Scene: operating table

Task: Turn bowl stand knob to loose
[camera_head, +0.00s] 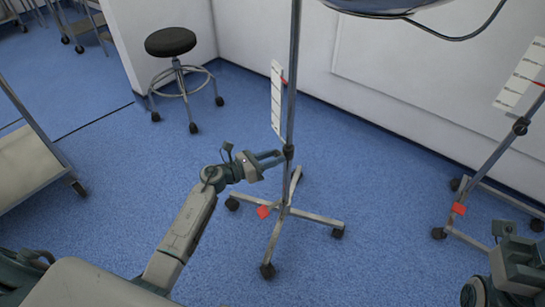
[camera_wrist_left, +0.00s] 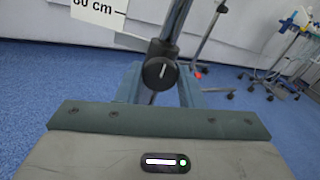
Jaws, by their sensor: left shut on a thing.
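The bowl stand (camera_head: 291,95) is a thin upright pole on a cross-shaped wheeled base, with a metal bowl (camera_head: 390,5) at the top edge of the head view. Its dark round knob (camera_head: 288,151) sits low on the pole; in the left wrist view the knob (camera_wrist_left: 160,73) shows a white, nearly upright mark. My left gripper (camera_head: 273,159) reaches the knob from the left. In the left wrist view its fingers (camera_wrist_left: 160,88) stand on either side of the knob, shut on it. Part of my right arm shows at lower right, but its fingers do not show.
A second stand (camera_head: 492,158) with its own knob is at the right. A black-topped stool (camera_head: 171,42) stands by the wall, and a cart (camera_head: 28,165) is at the left edge. Blue floor (camera_head: 110,195) around the bowl stand is mostly clear.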

